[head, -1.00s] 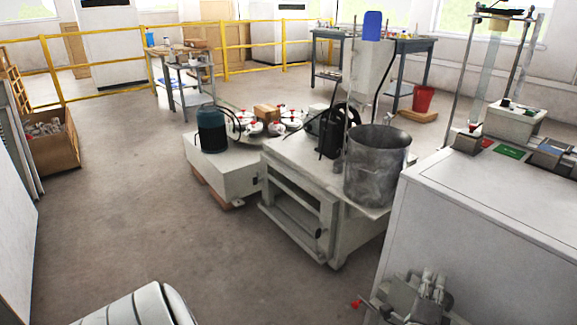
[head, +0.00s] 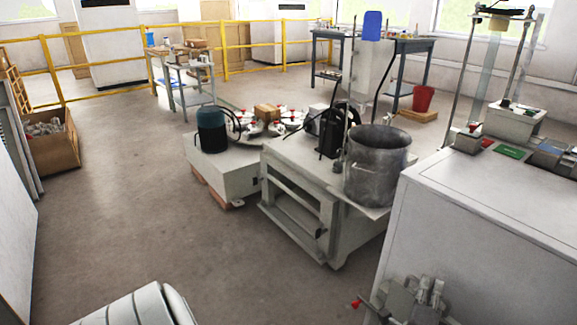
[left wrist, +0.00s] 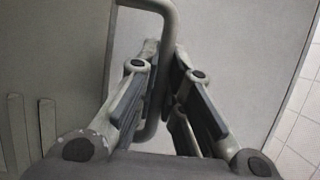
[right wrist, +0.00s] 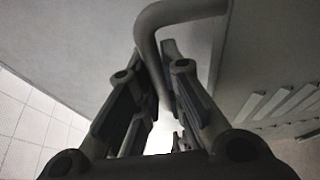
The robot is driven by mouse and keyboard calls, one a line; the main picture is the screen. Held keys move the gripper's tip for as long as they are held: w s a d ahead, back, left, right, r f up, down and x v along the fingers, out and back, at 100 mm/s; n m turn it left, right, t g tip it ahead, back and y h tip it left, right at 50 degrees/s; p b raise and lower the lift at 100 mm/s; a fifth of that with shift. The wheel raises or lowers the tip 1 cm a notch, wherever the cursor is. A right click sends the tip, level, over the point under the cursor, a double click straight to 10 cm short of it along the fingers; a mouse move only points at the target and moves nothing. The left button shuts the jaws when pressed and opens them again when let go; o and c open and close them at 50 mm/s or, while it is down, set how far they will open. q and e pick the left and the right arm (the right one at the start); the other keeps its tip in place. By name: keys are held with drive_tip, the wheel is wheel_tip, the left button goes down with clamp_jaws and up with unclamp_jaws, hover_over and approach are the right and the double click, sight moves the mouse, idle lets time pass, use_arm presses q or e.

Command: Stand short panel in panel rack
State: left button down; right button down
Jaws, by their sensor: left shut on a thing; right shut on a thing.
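In the left wrist view my left gripper (left wrist: 165,50) is shut on a grey bent handle bar (left wrist: 148,5), which runs down between its fingers. In the right wrist view my right gripper (right wrist: 154,50) is shut on a similar grey bent bar (right wrist: 190,11). Flat grey surfaces lie behind both bars; I cannot tell whether they belong to the short panel. In the head view neither set of fingertips shows clearly. No panel rack can be made out with certainty. A large pale upright panel (head: 15,235) stands at the left edge of the head view.
A white machine with a metal pot (head: 377,170) stands in the middle, beside a low block with a dark green canister (head: 211,130). A white cabinet (head: 480,255) fills the right. A cardboard box (head: 55,155) stands at left. Concrete floor (head: 130,210) is clear at centre left.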

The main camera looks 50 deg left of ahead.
use_arm(q)
drive_tip(key=shift+f, duration=0.5)
use_arm(e)
drive_tip(key=shift+f, duration=0.4)
use_arm(q)
drive_tip(key=shift+f, duration=0.1)
use_arm(e)
drive_tip(key=shift+f, duration=0.15)
use_arm(q)
drive_tip(key=c, duration=1.6)
unclamp_jaws()
drive_tip(key=shift+c, duration=0.2)
use_arm(e)
drive_tip(key=c, duration=1.6)
unclamp_jaws()
drive_tip(key=shift+c, duration=0.2)
